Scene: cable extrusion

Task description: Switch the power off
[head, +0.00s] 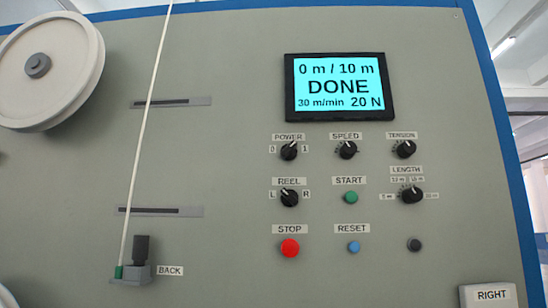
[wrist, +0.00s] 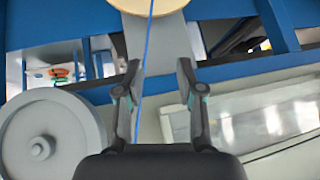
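The black POWER knob (head: 289,151) is on the grey panel in the head view, below the screen, between a 0 mark on its left and a 1 mark on its right. Its white pointer tilts up and right, toward the 1. The screen (head: 339,87) is lit and reads 0 m / 10 m, DONE, 30 m/min, 20 N. My gripper (wrist: 158,75) shows in the wrist view with its two fingers spread and nothing held between them. It is not in the head view, and the knob is not in the wrist view.
Close to the POWER knob are the SPEED knob (head: 347,150), REEL knob (head: 289,198), green START button (head: 351,198) and red STOP button (head: 290,248). A white reel (head: 70,95) and a pale cable (head: 146,110) are at left. A blue cable (wrist: 147,45) passes behind my fingers.

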